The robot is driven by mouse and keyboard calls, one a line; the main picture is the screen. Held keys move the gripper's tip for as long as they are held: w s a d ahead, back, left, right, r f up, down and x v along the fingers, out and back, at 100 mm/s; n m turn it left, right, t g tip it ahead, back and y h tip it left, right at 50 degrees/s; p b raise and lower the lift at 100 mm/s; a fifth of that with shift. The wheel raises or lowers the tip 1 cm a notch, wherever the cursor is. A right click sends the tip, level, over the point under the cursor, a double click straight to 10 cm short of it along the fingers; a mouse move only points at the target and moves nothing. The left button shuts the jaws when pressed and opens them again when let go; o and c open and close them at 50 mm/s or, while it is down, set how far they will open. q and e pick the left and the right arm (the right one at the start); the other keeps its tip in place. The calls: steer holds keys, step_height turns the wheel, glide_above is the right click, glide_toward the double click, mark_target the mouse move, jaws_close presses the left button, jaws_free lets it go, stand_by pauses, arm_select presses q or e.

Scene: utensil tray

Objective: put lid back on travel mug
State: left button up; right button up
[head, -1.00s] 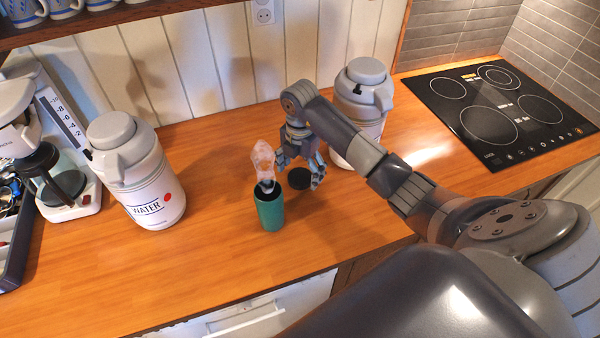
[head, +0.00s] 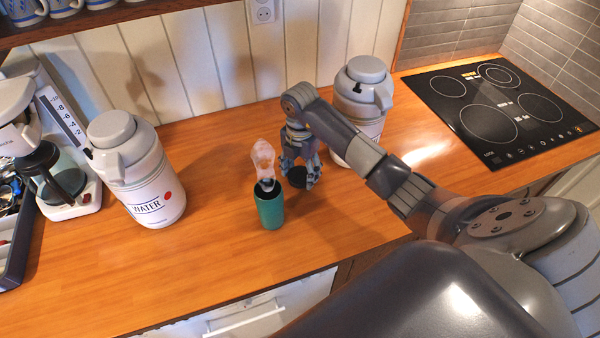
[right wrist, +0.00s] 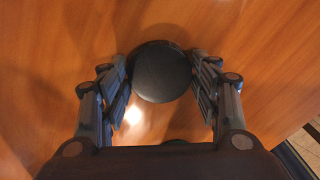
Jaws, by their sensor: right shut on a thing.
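The green travel mug (head: 270,208) stands upright and open on the wooden counter. A utensil with a pale pinkish head (head: 264,160) stands in its mouth. The round black lid (head: 297,177) is behind and to the right of the mug, low at the counter. My right gripper (head: 301,181) points down with its fingers on both sides of the lid, shut on it. In the right wrist view the lid (right wrist: 162,72) sits between the two fingers. My left gripper is not in view.
A water jug (head: 150,190) stands to the left, and a second jug (head: 362,110) is close behind my right gripper. A coffee maker (head: 50,180) and a utensil tray (head: 22,240) are at the far left. A cooktop (head: 510,110) is at the right. The counter in front of the mug is clear.

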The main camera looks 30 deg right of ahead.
mark_target(300, 174)
steer(key=shift+r+b, duration=0.3)
steer(key=shift+r, duration=0.1)
step_height(300, 174, up, 2)
steer(key=shift+w+r+b, duration=0.1)
steer(key=shift+r+b, duration=0.1)
steer(key=shift+b, duration=0.6)
steer(key=s+d+b, duration=0.1)
steer(key=s, duration=0.3)
steer(key=s+r+b, duration=0.1)
steer(key=s, duration=0.4)
steer(key=s+d+b, duration=0.1)
steer(key=s+b, duration=0.1)
steer(key=s, duration=0.3)
steer(key=shift+s+d+r, duration=0.15)
steer(key=shift+s+d, duration=0.1)
steer(key=shift+d, duration=0.1)
steer(key=shift+s+d+r, duration=0.1)
steer(key=shift+s+r, duration=0.1)
steer(key=shift+s, duration=0.5)
